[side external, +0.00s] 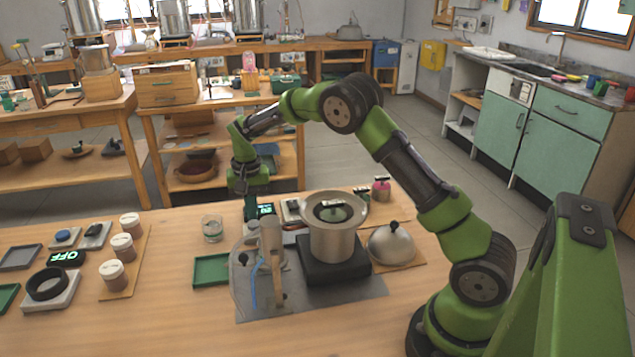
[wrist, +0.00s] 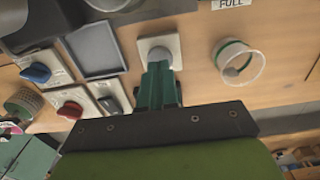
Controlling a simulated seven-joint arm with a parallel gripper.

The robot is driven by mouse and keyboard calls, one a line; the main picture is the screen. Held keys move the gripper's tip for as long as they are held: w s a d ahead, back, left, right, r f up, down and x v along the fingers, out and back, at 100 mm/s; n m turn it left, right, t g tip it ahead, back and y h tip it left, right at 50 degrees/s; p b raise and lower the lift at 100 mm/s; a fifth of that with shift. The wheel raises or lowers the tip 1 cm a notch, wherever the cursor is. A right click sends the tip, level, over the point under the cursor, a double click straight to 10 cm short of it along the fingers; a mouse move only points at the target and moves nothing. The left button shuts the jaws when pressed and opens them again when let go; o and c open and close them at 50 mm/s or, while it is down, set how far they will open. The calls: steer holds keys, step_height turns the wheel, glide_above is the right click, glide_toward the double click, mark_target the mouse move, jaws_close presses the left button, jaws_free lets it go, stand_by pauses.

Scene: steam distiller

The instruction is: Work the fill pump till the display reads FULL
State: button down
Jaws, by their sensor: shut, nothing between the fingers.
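My gripper (side external: 251,208) points down over the back edge of the wooden table, its green fingers closed with nothing between them. In the wrist view the fingertips (wrist: 158,70) overlap a grey round button on a white square plate (wrist: 146,44), which looks like the fill pump; I cannot tell whether they touch it. A small display (side external: 265,210) with lit green characters shows beside the gripper in the side view; its reading is too small and partly hidden. A printed FULL label (wrist: 231,3) shows at the top edge of the wrist view.
A clear cup (side external: 212,229) stands left of the gripper. The metal pot (side external: 333,240) on a dark base and a domed lid (side external: 391,244) stand to the right. In the wrist view, a blue knob (wrist: 37,73), red knob (wrist: 70,110) and grey tray (wrist: 95,48) lie left.

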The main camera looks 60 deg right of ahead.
steer(key=shift+f, duration=0.1)
steer(key=shift+f, duration=1.3)
steer(key=shift+r, duration=2.4)
step_height(320, 180, up, 4)
steer(key=shift+f, duration=3)
